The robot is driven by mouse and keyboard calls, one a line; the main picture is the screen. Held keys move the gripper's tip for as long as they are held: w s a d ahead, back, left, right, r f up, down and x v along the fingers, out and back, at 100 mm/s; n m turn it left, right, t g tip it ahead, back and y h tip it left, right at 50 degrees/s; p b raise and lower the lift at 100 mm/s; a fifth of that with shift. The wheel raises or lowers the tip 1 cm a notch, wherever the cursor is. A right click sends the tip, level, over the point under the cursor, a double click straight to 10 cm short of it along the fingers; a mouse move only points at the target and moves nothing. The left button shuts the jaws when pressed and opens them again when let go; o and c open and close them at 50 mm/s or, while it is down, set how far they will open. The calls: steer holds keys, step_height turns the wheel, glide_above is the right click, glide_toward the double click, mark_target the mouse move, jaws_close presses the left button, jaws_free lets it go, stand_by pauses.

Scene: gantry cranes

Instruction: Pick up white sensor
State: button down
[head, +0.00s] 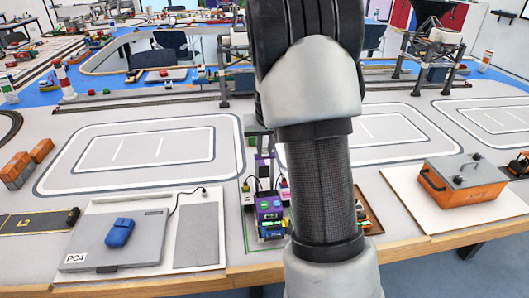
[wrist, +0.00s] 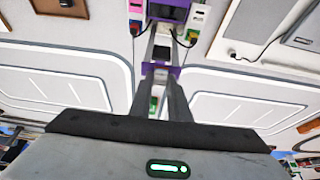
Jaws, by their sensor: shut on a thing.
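My gripper (wrist: 160,72) shows in the wrist view as two long grey fingers, shut on a small purple and white part (wrist: 160,64) between them. I cannot tell for certain whether this part is the white sensor. A purple device (head: 269,208) stands on the table near the front edge, left of my arm in the head view. Small white modules with dark cables stand beside it, one on the left (head: 247,190) and another on the right, showing in the wrist view (wrist: 198,15). My arm hides the fingers in the head view.
A grey panel with a blue device (head: 119,233) lies at the front left. An orange box (head: 461,184) stands on a white board at the right. Orange blocks (head: 30,164) lie at far left. White-outlined table areas (head: 150,150) are clear.

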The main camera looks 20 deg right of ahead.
mark_target(265, 150)
step_height(265, 150, up, 10)
steer(key=p, duration=0.1)
stand_by(0.4)
